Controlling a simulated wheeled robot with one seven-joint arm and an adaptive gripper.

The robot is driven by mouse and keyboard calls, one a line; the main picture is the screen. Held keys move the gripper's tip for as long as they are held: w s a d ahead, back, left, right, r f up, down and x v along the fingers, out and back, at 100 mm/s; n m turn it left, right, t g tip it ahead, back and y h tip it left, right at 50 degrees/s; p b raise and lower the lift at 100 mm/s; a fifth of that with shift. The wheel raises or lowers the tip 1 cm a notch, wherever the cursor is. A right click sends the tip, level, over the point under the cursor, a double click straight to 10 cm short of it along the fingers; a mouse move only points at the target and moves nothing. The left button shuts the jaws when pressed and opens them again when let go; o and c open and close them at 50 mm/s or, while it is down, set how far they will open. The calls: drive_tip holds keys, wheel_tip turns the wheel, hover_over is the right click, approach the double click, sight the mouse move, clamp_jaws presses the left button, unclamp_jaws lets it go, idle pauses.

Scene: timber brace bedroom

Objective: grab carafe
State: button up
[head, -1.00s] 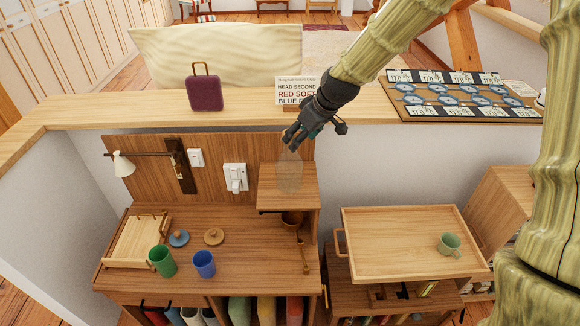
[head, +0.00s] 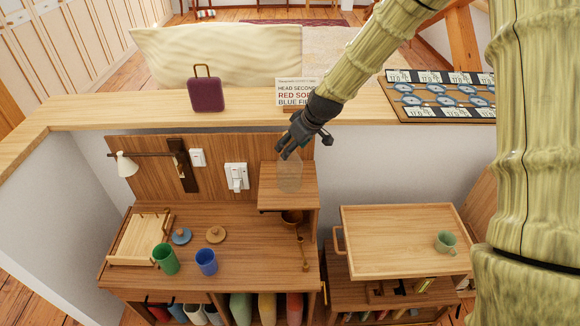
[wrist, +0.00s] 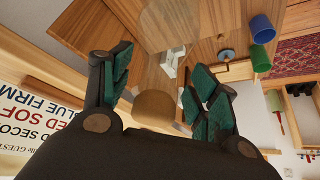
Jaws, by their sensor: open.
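The carafe (head: 289,176) is a clear, faint glass vessel standing upright on a small raised wooden shelf. In the wrist view its see-through body (wrist: 172,28) shows at the top, beyond the fingers. My gripper (head: 288,150) is at the top of the carafe in the head view, pointing down and to the left. In the wrist view my gripper (wrist: 162,75) has its dark green fingers spread apart. A tan rounded shape (wrist: 155,106) lies between the fingers; I cannot tell whether it is part of the carafe. Contact with the glass is not clear.
A wooden ledge (head: 140,112) runs behind, with a purple bag (head: 206,95) and a sign (head: 294,92). A green cup (head: 166,259) and a blue cup (head: 206,262) stand on the lower desk. A tray (head: 385,236) at right holds a mug (head: 445,242).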

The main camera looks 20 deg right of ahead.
clamp_jaws()
idle(0.4)
drive_tip(key=shift+w+r, duration=0.15)
